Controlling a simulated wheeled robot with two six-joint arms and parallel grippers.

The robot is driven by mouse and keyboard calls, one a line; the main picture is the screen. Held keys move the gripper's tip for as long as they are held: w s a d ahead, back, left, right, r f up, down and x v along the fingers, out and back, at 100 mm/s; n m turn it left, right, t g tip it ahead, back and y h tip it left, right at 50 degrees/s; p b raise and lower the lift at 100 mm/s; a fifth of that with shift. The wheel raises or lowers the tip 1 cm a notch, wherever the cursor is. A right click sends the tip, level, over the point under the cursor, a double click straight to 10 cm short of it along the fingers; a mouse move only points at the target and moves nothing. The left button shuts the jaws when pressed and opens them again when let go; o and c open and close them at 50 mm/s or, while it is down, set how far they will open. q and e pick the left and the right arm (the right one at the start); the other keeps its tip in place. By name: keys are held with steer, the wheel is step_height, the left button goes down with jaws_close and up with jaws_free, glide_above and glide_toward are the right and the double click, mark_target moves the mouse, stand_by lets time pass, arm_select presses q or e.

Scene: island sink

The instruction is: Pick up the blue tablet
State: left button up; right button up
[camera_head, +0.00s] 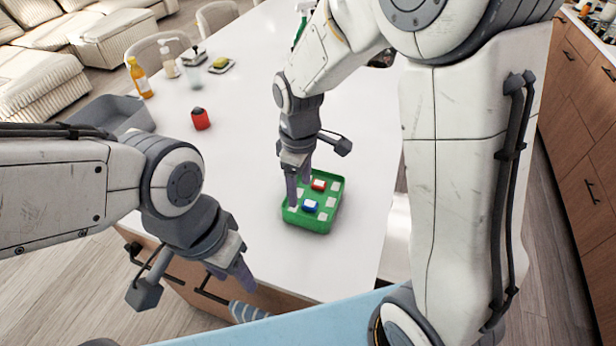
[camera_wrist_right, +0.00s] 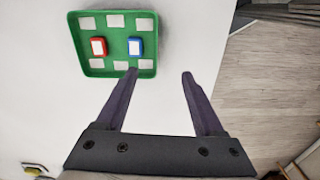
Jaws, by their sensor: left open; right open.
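The blue tablet (camera_head: 310,206) is a small blue block with a white top, lying in the green tray (camera_head: 307,225) on the white counter. In the right wrist view the blue tablet (camera_wrist_right: 135,46) lies beside a red tablet (camera_wrist_right: 99,47), among white squares. My right gripper (camera_head: 299,193) is open and empty over the tray's left side. In its wrist view the right gripper's fingers (camera_wrist_right: 160,74) are spread, the left fingertip overlapping the tray edge just below the blue tablet. My left gripper (camera_head: 236,277) is open and empty by the counter's front edge.
A red container (camera_head: 201,120) and a grey bin (camera_head: 112,113) stand on the counter's left side. Bottles (camera_head: 138,77) and a small dish with a sponge (camera_head: 221,64) are farther back. The counter around the tray is clear. My right arm hides part of the right side.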

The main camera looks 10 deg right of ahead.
steer(key=w+d, duration=0.3)
steer(key=p, duration=0.2)
glide_above(310, 208)
steer(key=shift+n, duration=0.4)
steer(key=f, duration=0.5)
steer(key=shift+s+a+f, duration=0.15)
steer(key=shift+s+a, duration=0.1)
steer(key=shift+s, duration=0.05)
steer(key=f, duration=0.1)
steer(key=f+p, duration=0.1)
steer(key=f, duration=0.3)
steer(key=shift+w+d+p, duration=0.25)
steer(key=shift+p, duration=0.15)
arm_select(q)
step_height(310, 208, up, 5)
arm_select(e)
steer(key=shift+f, duration=0.35)
jaws_close()
